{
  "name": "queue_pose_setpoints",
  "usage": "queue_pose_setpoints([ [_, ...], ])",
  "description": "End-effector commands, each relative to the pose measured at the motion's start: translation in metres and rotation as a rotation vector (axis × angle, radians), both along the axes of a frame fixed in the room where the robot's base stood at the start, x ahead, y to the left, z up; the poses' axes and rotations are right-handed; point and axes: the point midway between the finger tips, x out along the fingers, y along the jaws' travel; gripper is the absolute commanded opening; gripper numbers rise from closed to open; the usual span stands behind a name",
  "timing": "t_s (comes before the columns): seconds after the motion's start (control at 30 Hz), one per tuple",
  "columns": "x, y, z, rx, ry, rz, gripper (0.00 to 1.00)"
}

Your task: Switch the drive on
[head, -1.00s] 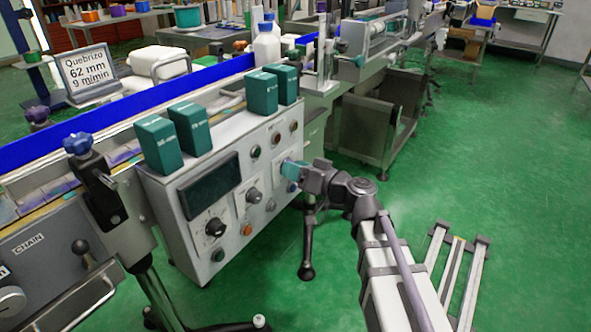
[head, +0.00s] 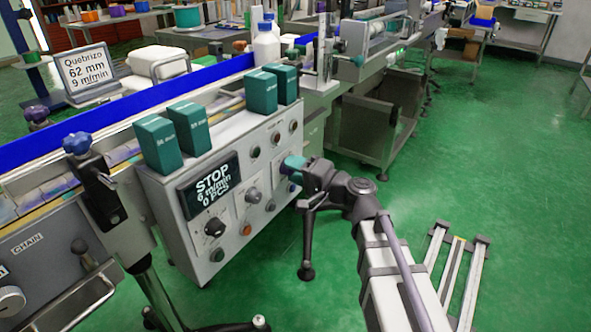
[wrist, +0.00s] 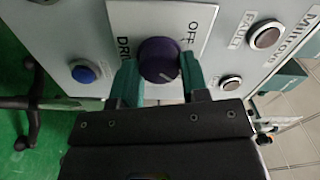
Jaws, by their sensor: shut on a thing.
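The drive knob (wrist: 160,58) is a dark purple rotary switch on a white plate reading OFF, with "DRI" partly visible. Its white mark points to the lower right in the wrist view. My gripper (wrist: 160,72) is shut on the knob, with a teal finger on either side. In the head view my gripper (head: 291,165) reaches the right part of the grey control box (head: 262,140) and hides the knob. The box's display (head: 211,184) is lit and reads STOP, 6 m/min, 0 PCS.
A blue button (wrist: 86,72) and two dark round buttons, one labelled FAULT (wrist: 264,34), flank the knob. Teal boxes (head: 158,142) stand on top of the control box.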

Motion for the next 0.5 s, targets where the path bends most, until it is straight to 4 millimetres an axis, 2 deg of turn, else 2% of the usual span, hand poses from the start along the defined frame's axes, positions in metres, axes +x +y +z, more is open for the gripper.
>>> queue_pose_setpoints([
  [0.5,-0.0006,-0.0001,-0.0007,0.073,0.113,0.001,0.18],
])
